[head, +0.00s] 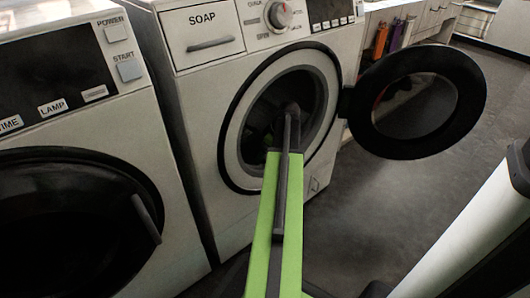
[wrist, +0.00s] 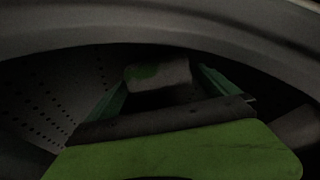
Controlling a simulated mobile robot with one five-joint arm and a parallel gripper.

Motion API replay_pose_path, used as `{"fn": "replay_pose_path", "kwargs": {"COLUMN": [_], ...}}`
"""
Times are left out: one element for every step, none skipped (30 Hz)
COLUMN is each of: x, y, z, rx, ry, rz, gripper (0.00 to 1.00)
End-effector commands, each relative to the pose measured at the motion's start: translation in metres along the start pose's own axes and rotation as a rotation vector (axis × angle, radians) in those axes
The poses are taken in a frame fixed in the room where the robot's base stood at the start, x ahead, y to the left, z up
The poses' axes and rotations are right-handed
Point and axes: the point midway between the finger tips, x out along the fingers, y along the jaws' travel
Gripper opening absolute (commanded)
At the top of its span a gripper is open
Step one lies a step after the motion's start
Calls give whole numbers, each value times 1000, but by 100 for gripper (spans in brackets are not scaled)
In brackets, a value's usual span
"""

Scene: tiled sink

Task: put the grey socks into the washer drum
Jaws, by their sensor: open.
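The washer drum (head: 305,85) is open at the front, and my green arm reaches in through its round opening. The wrist view shows the dark inside of the drum, with a perforated wall (wrist: 60,95) at left. My gripper (wrist: 162,80) is inside the drum, its two dark green fingers spread apart. A grey bundle with a green patch, which looks like the grey socks (wrist: 178,76), lies between and just beyond the fingers. It is too dark to tell whether it touches a finger. In the head view the gripper and the bundle are mostly hidden in the drum's shadow.
The round washer door (head: 462,115) stands swung open to the right. A second machine (head: 75,185) with a closed dark door stands at left. A soap drawer (head: 203,35) is above the opening. Grey floor (head: 365,215) is clear to the right.

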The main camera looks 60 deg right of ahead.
Motion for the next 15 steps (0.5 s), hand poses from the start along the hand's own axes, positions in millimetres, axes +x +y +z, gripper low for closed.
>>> {"fn": "replay_pose_path", "kwargs": {"x": [0,0,0,0,-1,-2,-3,-5,-10,-13,-18,-24,-30,-36,-46], "y": [0,0,0,0,0,0,0,0,0,0,0,-1,-1,-1,-1], "z": [0,0,0,0,0,-1,-2,-3,-3,-3,-4,-4,-4,-5,-5], "rx": [0,0,0,0,0,0,-1,-1,0,0,0,0,0,0,1], "ry": [0,0,0,0,0,0,0,0,0,0,0,0,0,0,0], "rz": [0,0,0,0,0,0,0,0,0,0,0,0,0,0,0], "gripper": [98,98,98,98,98,98,98,98,98,98,98,98,98,98,98]}}
